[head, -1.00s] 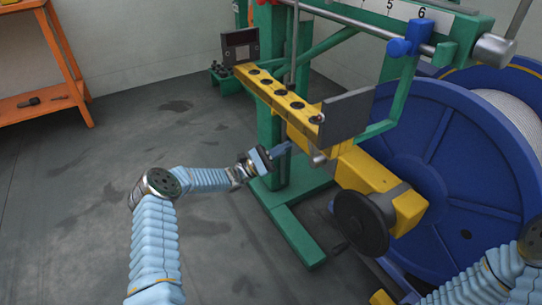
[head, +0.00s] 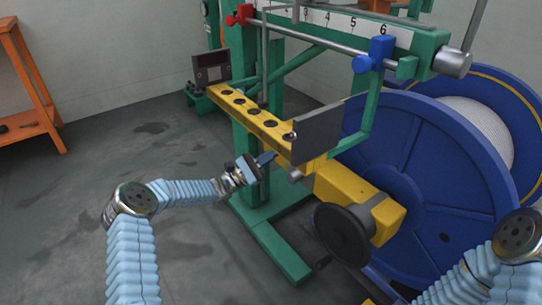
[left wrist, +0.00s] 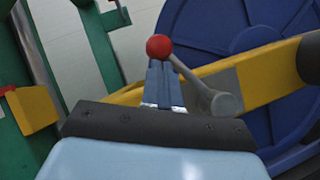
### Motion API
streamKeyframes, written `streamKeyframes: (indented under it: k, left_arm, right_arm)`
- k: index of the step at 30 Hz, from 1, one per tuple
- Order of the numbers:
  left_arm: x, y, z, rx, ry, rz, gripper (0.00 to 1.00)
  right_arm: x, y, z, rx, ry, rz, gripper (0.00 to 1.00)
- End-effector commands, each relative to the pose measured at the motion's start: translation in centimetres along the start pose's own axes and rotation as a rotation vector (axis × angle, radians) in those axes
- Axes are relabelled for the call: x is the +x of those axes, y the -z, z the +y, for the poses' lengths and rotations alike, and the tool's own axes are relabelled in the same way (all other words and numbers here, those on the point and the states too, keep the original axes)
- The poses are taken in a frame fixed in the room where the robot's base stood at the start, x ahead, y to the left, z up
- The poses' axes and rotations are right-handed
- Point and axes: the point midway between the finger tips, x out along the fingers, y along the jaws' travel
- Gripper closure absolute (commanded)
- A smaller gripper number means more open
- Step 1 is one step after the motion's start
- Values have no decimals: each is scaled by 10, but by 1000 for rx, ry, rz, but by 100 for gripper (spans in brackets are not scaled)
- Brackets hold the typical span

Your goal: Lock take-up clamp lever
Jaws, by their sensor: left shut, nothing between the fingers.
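The clamp lever has a red ball knob (left wrist: 159,47) and a grey arm (left wrist: 190,77) running down to a round grey hub (left wrist: 224,104) in front of the yellow beam (left wrist: 262,80). My left gripper (left wrist: 162,68) is shut and empty; its fingertips show just below the red knob in the left wrist view. I cannot tell whether they touch it. In the head view, my left gripper (head: 271,157) is beside the yellow take-up arm, left of the grey hub (head: 296,174); the red knob is not visible there. My right gripper is out of frame.
The green stand (head: 251,150) is close behind my left gripper. A dark plate (head: 318,132) rises above the beam end, and a black handwheel (head: 342,234) is below right. A large blue reel (head: 425,160) fills the right. Open floor (head: 60,210) is at left.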

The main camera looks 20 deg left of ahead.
Motion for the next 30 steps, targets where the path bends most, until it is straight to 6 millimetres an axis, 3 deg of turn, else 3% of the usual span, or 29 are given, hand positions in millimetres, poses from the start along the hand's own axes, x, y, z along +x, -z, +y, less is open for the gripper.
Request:
streamKeyframes:
  k: [14, 30]
  left_arm:
    - [9, -12, -4, 125, 85, -3, 100]
    - [28, -41, -29, 525, 353, -3, 100]
  right_arm:
    - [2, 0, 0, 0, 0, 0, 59]
    - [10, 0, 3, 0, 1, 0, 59]
